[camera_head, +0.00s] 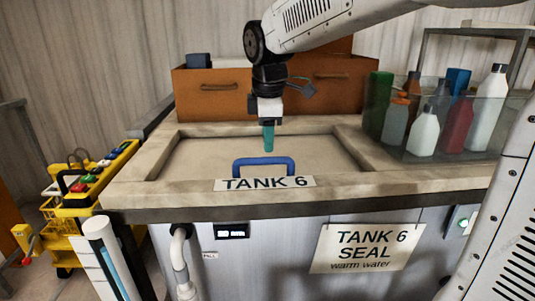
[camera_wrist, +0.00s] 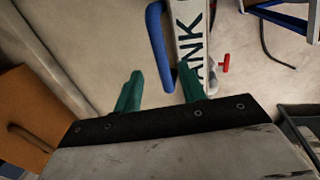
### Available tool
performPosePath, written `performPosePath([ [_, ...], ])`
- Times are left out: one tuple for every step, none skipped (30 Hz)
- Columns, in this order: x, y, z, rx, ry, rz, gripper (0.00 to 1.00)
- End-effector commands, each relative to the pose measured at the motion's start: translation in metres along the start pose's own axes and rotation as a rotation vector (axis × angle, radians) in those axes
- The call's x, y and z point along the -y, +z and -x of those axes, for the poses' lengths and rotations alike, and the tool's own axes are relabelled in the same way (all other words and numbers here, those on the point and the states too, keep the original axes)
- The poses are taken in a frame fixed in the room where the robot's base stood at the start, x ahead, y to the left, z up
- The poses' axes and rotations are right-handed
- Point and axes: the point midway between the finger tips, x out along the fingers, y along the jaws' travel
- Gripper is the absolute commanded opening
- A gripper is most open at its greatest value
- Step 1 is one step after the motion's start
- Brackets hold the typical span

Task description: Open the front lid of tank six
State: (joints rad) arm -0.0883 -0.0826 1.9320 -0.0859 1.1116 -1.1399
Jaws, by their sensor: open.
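Tank six's pale lid (camera_head: 200,160) lies flat inside the stone-coloured rim, with a blue bar handle (camera_head: 263,161) standing near its front edge. The handle also shows in the wrist view (camera_wrist: 157,45), beyond my fingertips and nearer the right finger. A "TANK 6" label (camera_head: 265,183) is on the front rim. My gripper (camera_head: 268,150) points down over the lid, behind the handle in the head view. In the wrist view its two teal fingers (camera_wrist: 160,82) are apart with nothing held between them. I cannot tell its exact height above the handle.
Orange drawer boxes (camera_head: 215,100) stand behind the lid. A clear bin of bottles (camera_head: 450,150) sits on the right of the top. A "TANK 6 SEAL warm water" sign (camera_head: 365,248) hangs on the front. A yellow cart (camera_head: 70,210) stands at the left.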

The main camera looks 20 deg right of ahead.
Motion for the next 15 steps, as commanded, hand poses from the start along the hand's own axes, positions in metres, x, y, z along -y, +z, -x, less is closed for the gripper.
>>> performPosePath([
  [0.001, 0.001, -0.01, 0.002, -0.004, -0.001, 0.41],
  [0.001, 0.0, -0.015, 0.002, -0.004, -0.001, 0.41],
  [0.001, 0.0, -0.022, 0.002, -0.004, -0.001, 0.41],
  [0.001, 0.001, -0.027, 0.002, -0.004, -0.001, 0.41],
  [0.001, 0.001, -0.031, 0.002, -0.005, -0.002, 0.41],
  [0.001, 0.0, -0.037, 0.001, -0.003, -0.002, 0.41],
  [0.001, 0.0, -0.04, 0.001, -0.003, -0.002, 0.41],
  [0.001, 0.0, -0.044, 0.001, -0.003, -0.002, 0.41],
  [0.001, 0.0, -0.048, 0.001, -0.003, -0.002, 0.41],
  [0.001, 0.0, -0.05, 0.001, -0.003, -0.002, 0.41],
  [0.001, 0.0, -0.052, 0.001, -0.002, -0.003, 0.41],
  [0.001, 0.0, -0.054, 0.001, -0.002, -0.003, 0.41],
  [0.001, 0.0, -0.055, 0.001, -0.002, -0.003, 0.41],
  [0.001, 0.0, -0.056, 0.001, -0.002, -0.003, 0.41],
  [0.001, 0.0, -0.056, 0.001, -0.002, -0.003, 0.41],
])
